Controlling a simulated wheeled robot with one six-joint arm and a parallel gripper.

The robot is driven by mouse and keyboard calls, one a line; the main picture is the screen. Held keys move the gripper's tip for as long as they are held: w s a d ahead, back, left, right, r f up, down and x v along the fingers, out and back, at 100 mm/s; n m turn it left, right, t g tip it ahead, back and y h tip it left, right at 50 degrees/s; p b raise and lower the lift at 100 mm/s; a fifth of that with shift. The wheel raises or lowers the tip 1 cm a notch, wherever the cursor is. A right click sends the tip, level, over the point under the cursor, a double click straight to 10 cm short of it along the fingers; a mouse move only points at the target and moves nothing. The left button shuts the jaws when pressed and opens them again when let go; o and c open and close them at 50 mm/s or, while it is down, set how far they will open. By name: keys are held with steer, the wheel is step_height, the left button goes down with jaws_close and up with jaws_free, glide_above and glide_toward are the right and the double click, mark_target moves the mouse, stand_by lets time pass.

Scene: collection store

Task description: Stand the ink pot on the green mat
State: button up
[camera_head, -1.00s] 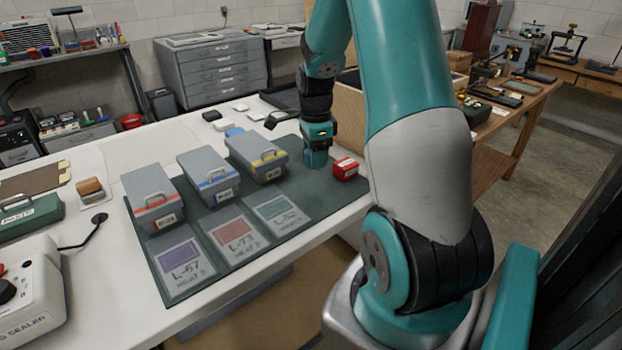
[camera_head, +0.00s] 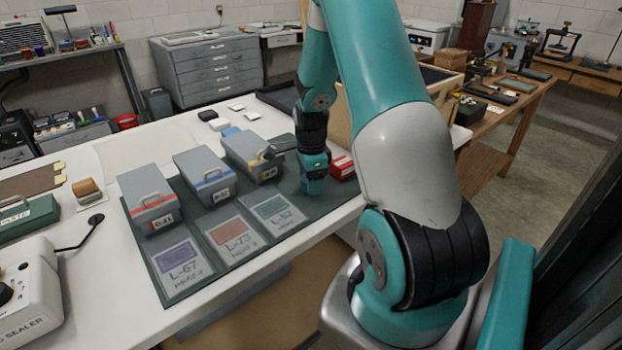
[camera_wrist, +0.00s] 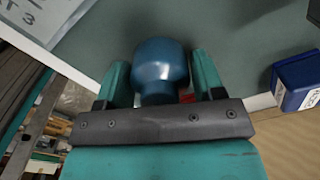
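The ink pot (camera_wrist: 160,62) is a dark blue, rounded pot in the wrist view, between the two teal fingers of my gripper (camera_wrist: 160,75). The fingers lie close on both sides of it, and its rounded end sticks out past their tips. The green mat (camera_head: 289,187) lies on the white table and also fills the upper wrist view (camera_wrist: 235,30). In the head view my gripper (camera_head: 315,186) points down over the mat's right part, beside the L-52 card. The pot's underside is hidden, so I cannot tell whether it touches the mat.
Three grey boxes (camera_head: 206,178) with coloured stripes stand on the mat, with three labelled cards (camera_head: 233,238) in front. A red box (camera_head: 342,167) stands just right of my gripper. The wrist view shows a blue labelled box (camera_wrist: 298,80) at right.

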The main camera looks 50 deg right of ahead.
steer(key=shift+o, duration=1.3)
step_height(320, 180, up, 12)
steer(key=w+a+r+n, duration=0.2)
steer(key=a+r+n, duration=0.2)
steer(key=a+n, duration=0.65)
steer(key=s+a+r+n+y, duration=0.1)
steer(key=s+a+r+n, duration=0.1)
steer(key=s+a+n, duration=0.3)
steer(key=s+a+r+n+y, duration=0.1)
steer(key=s+a+n, duration=0.5)
steer(key=a+n, duration=0.3)
steer(key=s+a+r+n+y, duration=0.2)
steer(key=s+a+n, duration=0.4)
steer(key=a, duration=0.8)
steer(key=shift+s+r+n, duration=0.15)
steer(key=shift+r+n, duration=0.15)
steer(key=shift+n, duration=0.65)
